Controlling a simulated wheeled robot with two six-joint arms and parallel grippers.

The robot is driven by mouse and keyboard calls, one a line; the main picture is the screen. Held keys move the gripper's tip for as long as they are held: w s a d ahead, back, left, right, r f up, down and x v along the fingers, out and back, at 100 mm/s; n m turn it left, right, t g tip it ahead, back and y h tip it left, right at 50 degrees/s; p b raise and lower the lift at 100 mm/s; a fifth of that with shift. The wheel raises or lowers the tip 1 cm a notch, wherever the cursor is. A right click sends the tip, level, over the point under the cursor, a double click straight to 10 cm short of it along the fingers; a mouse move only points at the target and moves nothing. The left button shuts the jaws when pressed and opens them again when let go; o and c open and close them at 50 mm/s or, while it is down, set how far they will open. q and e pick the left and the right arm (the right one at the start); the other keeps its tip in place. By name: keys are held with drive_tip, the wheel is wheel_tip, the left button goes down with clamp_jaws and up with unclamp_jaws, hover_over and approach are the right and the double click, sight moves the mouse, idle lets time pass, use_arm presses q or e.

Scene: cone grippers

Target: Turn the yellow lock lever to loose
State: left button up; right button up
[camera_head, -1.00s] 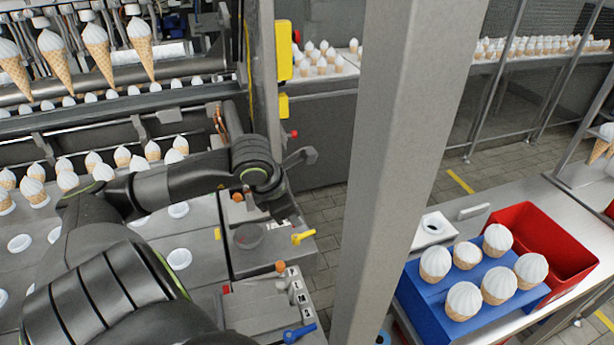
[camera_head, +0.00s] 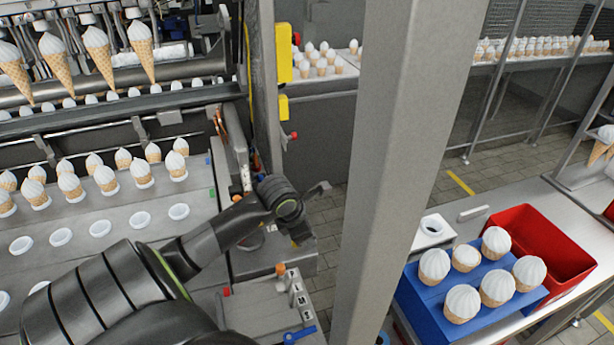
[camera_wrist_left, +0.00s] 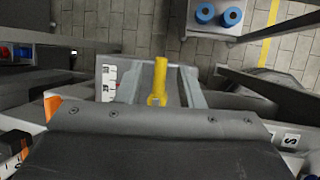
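The yellow lock lever (camera_wrist_left: 159,82) shows in the left wrist view, pointing away from the camera. It lies between the two grey fingers of my left gripper (camera_wrist_left: 160,84), with a visible gap on each side. The fingers look open and apart from the lever. In the head view my left gripper (camera_head: 300,236) points down over the corner of the machine's side panel and hides the lever. My right gripper is in neither view.
A blue lever (camera_head: 299,333) sits on the labelled panel (camera_head: 262,310) below. A grey post (camera_head: 385,170) stands to the right of my gripper. Beyond it are a blue cone holder (camera_head: 430,305) and a red bin (camera_head: 555,255). Cones stand on the machine deck (camera_head: 140,260) at left.

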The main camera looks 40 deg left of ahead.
use_arm(q)
drive_tip(key=shift+f, duration=0.15)
clamp_jaws()
